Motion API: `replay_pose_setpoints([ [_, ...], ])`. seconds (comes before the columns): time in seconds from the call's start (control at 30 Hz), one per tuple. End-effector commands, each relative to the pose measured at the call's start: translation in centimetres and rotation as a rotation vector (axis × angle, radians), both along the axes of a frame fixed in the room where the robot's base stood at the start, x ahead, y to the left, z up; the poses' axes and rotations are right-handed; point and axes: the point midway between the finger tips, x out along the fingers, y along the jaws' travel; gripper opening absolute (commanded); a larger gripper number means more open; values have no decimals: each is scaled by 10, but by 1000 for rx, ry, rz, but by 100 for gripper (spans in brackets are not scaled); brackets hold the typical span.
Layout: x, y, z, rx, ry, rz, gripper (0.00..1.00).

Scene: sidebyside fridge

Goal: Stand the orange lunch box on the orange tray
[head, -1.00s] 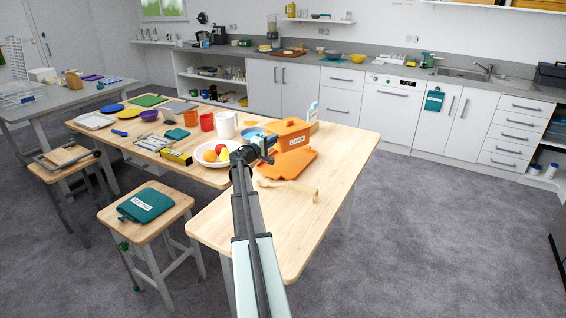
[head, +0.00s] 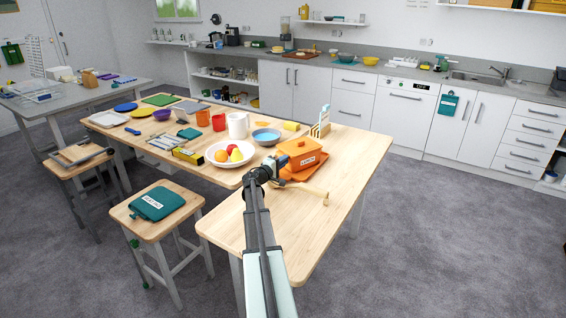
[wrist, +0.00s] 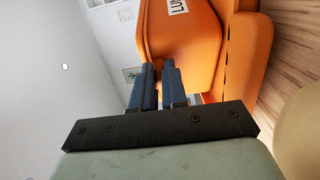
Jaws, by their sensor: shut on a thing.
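The orange lunch box (head: 306,149) is upright over the back part of the orange tray (head: 311,174) on the wooden table. Its white label faces the front. It hides much of the tray, and I cannot tell whether its base touches it. My gripper (head: 281,161) is at the box's left side, shut on it. In the wrist view the two blue fingers (wrist: 160,82) are close together against the orange lunch box (wrist: 178,42), with the held part mostly hidden between them. An orange surface at the right there looks like the tray (wrist: 250,45).
A white plate of fruit (head: 231,153) is left of my gripper, with a blue bowl (head: 266,136) behind it. A wooden utensil (head: 312,193) lies in front of the tray. A wooden rack (head: 320,127) stands behind the box. The table's front and right are clear.

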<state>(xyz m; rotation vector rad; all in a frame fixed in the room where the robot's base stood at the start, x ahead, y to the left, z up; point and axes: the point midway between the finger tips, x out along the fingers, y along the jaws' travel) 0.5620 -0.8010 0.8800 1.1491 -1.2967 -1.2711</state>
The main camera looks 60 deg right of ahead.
Motion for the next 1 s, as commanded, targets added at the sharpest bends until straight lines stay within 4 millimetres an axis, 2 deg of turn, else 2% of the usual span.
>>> replay_pose_setpoints([
  [0.1, 0, 0, 1, -3, 1, -1, 0],
  [0.13, 0, 0, 0, 1, 0, 0, 14],
  [0.4, 0, 0, 0, 1, 0, 0, 38],
  [0.73, 0, 6, 0, 1, 0, 0, 38],
  [0.87, 1, 21, 0, 1, 0, 1, 38],
  [1.0, 4, 47, 0, 1, 0, 2, 38],
])
